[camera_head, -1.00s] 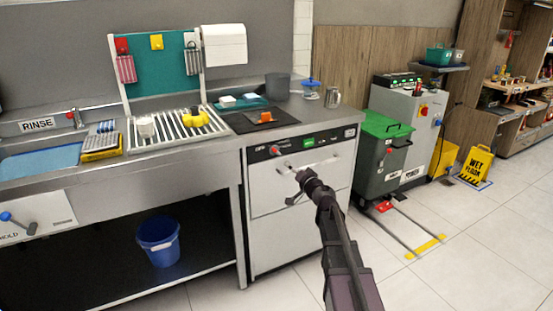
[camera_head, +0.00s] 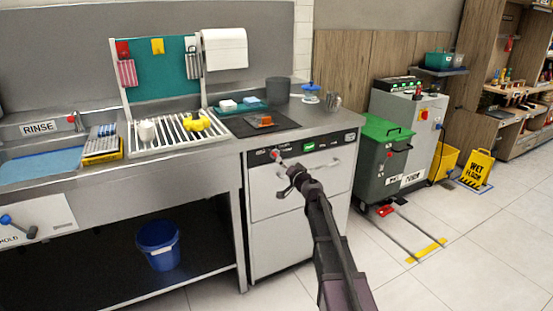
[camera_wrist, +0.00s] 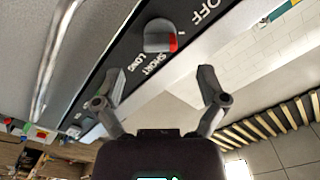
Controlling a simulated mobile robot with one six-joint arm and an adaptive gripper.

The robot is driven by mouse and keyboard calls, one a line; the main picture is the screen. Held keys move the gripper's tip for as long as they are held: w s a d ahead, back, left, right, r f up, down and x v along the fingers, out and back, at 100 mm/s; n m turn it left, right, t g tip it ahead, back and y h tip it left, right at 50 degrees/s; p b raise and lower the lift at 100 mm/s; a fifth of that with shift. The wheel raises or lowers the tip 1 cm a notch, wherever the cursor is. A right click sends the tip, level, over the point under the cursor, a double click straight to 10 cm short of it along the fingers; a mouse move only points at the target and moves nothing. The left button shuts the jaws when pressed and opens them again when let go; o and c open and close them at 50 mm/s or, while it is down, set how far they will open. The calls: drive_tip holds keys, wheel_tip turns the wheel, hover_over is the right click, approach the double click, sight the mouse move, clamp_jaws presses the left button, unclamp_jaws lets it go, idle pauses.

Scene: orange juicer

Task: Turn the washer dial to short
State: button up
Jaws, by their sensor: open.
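The washer dial (camera_wrist: 158,36) is a grey knob with a red mark on the dark control panel. In the wrist view the red mark is on the dial's right side, toward the OFF label (camera_wrist: 207,12). The SHORT label (camera_wrist: 153,64) and LONG label (camera_wrist: 138,78) are printed below the dial. My gripper (camera_wrist: 160,82) is open and empty, its two fingers spread below the dial and apart from it. In the head view my gripper (camera_head: 284,178) is just in front of the washer's panel, near the dial (camera_head: 274,154).
A green-lidded bin (camera_head: 385,155) stands to the right. A blue bucket (camera_head: 158,245) is under the sink counter. The floor in front is clear.

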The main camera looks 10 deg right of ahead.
sight(276, 156)
drive_tip(key=shift+x, duration=3.55)
drive_tip(key=c, duration=1.2)
